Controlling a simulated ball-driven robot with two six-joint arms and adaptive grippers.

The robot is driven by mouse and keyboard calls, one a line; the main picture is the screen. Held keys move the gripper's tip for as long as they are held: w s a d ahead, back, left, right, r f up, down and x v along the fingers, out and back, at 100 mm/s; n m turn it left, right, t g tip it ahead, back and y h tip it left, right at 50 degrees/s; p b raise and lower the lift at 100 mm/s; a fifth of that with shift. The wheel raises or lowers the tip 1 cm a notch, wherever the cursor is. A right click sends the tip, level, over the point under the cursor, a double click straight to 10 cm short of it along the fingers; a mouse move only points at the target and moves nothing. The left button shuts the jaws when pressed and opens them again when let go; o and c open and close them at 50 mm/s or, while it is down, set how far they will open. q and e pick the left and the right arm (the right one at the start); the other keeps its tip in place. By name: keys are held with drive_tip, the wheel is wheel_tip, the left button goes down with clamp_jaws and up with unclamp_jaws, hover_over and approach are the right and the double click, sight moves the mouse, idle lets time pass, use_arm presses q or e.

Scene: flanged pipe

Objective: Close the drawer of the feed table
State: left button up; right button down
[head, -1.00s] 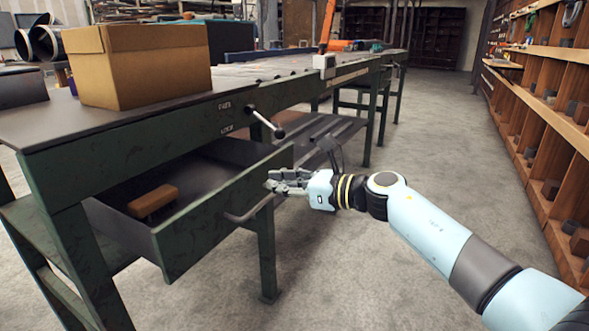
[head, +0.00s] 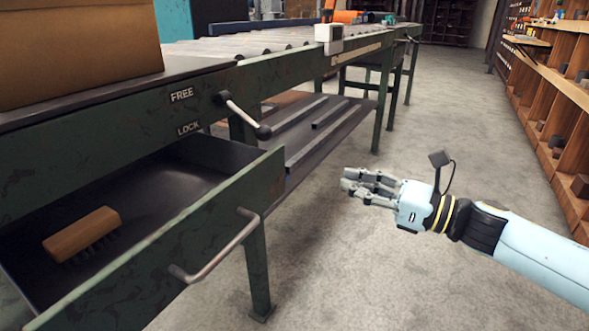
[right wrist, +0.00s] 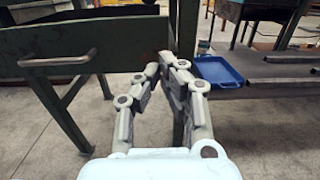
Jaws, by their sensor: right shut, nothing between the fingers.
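The drawer (head: 190,235) of the green feed table (head: 90,140) stands pulled out, with a wooden brush (head: 82,234) lying inside. Its metal bar handle (head: 222,250) is on the front panel. In the right wrist view the drawer front (right wrist: 90,45) and its handle (right wrist: 57,60) are at the upper left. My right gripper (head: 345,180) is shut and empty, to the right of the drawer front and apart from it. Its fingers (right wrist: 165,62) show in the right wrist view too. My left gripper is not in view.
A cardboard box (head: 75,45) sits on the table top. A lever (head: 243,115) beside FREE and LOCK labels sticks out above the drawer. A blue tray (right wrist: 218,70) shows in the right wrist view. Wooden shelving (head: 550,105) stands at right. The floor (head: 340,280) between is clear.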

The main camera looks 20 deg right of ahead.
drive_tip(key=s+f, duration=0.2)
approach(278, 175)
drive_tip(key=x, duration=0.6)
drive_tip(key=shift+d+r+b, duration=0.1)
drive_tip(key=shift+r+b, duration=0.05)
drive_tip(key=shift+b, duration=0.15)
drive_tip(key=shift+w+a, duration=0.45)
drive_tip(key=shift+w, duration=0.1)
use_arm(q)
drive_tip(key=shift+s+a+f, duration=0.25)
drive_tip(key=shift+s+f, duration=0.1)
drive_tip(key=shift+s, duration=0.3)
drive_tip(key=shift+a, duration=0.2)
use_arm(e)
drive_tip(key=shift+w+a, duration=0.1)
